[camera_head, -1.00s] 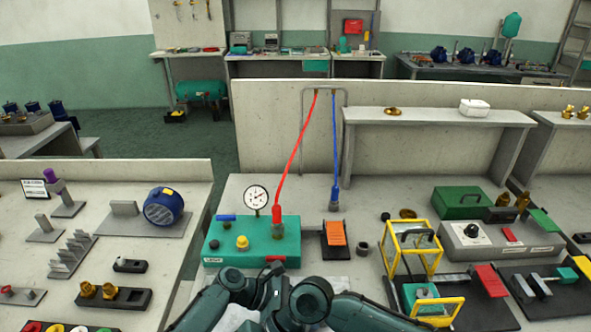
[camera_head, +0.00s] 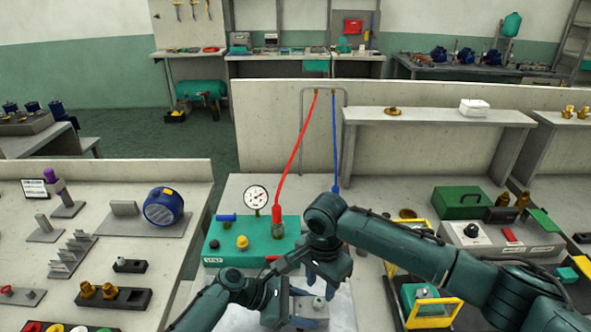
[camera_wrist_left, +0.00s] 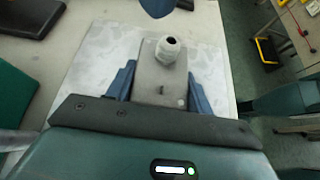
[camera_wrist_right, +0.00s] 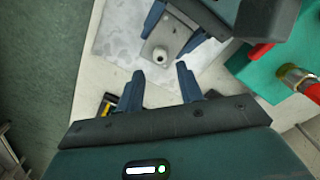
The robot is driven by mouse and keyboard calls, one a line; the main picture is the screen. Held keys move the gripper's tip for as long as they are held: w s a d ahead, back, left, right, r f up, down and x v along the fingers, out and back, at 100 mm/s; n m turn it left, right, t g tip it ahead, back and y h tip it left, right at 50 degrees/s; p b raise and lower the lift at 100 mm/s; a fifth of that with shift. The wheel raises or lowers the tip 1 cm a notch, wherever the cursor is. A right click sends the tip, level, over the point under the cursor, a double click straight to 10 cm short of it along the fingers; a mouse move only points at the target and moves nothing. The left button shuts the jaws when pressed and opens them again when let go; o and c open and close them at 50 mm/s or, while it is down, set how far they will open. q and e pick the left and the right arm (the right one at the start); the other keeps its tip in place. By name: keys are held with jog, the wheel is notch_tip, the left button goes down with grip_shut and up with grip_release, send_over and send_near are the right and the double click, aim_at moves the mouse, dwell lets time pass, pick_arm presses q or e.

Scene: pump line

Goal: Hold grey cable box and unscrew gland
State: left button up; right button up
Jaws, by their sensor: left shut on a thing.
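The grey cable box (camera_wrist_left: 160,82) lies on a pale mottled mat, with a light grey gland (camera_wrist_left: 168,49) on it. The box also shows in the head view (camera_head: 303,307) and in the right wrist view (camera_wrist_right: 165,38), where the gland (camera_wrist_right: 160,54) shows as a small round end. My left gripper (camera_head: 300,308) is shut on the box, one blue finger on each side. My right gripper (camera_wrist_right: 161,88) is open and empty, above and apart from the gland. In the head view the right gripper (camera_head: 327,278) points down just beyond the box.
A green pump box (camera_head: 225,245) with a gauge (camera_head: 256,197) and a red hose (camera_head: 293,160) stands just behind my grippers. A yellow-framed box (camera_head: 430,310) stands to the right. My right arm covers part of the bench there.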

aim_at(319, 301)
jog(key=shift+f, duration=2.7)
jog(key=shift+r, duration=1.65)
jog(key=m, duration=0.3)
jog(key=shift+s+a+f+m, duration=0.1)
jog(key=shift+m, duration=0.3)
jog(key=m, duration=0.5)
jog(key=shift+m, duration=0.4)
jog(key=m, duration=0.7)
jog(key=shift+m, duration=0.3)
